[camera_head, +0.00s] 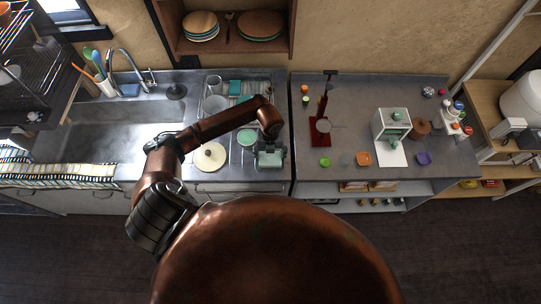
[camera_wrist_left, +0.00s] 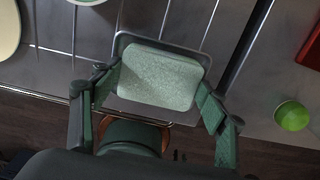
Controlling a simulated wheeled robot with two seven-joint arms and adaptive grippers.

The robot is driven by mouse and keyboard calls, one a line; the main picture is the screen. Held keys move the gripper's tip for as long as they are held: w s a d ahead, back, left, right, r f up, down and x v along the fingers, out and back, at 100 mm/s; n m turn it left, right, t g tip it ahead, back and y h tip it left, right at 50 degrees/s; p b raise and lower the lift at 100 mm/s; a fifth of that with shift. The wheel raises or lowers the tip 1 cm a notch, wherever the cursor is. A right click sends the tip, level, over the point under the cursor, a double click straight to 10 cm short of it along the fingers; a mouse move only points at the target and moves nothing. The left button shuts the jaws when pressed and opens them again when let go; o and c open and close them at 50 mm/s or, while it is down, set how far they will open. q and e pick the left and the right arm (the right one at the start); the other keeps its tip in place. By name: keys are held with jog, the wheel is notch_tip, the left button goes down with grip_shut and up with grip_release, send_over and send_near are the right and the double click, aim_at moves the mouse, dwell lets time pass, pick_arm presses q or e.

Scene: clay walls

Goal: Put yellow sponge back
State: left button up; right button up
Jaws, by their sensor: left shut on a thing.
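My left gripper (camera_head: 269,148) is over the front right part of the sink counter. In the left wrist view the left gripper (camera_wrist_left: 157,88) has its fingers on the two short sides of a pale grey-green, speckled block with rounded corners, which looks like the sponge (camera_wrist_left: 160,77). It looks green rather than yellow here. A shallow dark-rimmed tray (camera_wrist_left: 190,47) shows around and behind the sponge. I cannot tell whether the sponge touches the tray. My right gripper is in neither view.
A cream round lid (camera_head: 209,156) and a green bowl (camera_head: 247,137) are left of the gripper. A dish rack (camera_head: 262,86) stands behind. The right counter (camera_head: 350,95) holds a dark red stand (camera_head: 320,128) and a green item (camera_head: 324,162) near its front edge.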

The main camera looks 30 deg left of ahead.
aim_at(270, 157)
pick_arm(q)
jog(key=shift+f, duration=0.2)
jog(key=o, duration=1.2)
jog(key=shift+r, duration=0.1)
jog(key=shift+r, duration=0.1)
notch_tip(270, 157, up, 12)
jog(key=b, duration=0.1)
